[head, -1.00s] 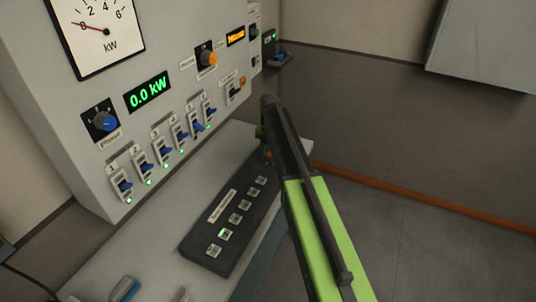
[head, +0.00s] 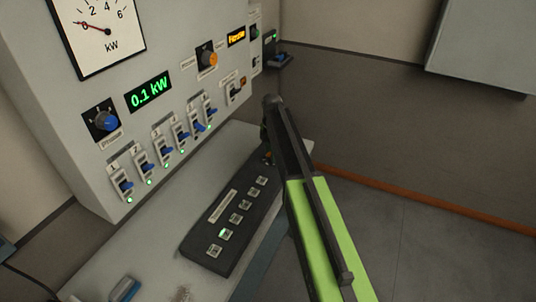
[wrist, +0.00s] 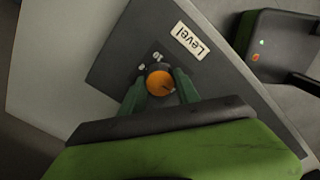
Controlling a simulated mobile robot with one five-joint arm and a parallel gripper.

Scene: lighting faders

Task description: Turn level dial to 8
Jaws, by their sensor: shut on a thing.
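The level dial (wrist: 160,84) is a round orange knob with a dark pointer mark, on a dark panel beside a white tag reading "Level" (wrist: 189,40), which appears upside down. Small white scale numbers sit by the knob, partly hidden and too small to read surely. My gripper (wrist: 161,80) has one green finger on each side of the knob and is shut on it. In the head view my gripper end (head: 268,140) is at the far end of the dark button console (head: 205,240), mostly hidden behind my arm.
A grey control cabinet (head: 75,135) stands at left, with several blue-handled switches, a kW meter (head: 98,32) and a green display (head: 148,92) reading 0.1 kW. Open floor lies at right.

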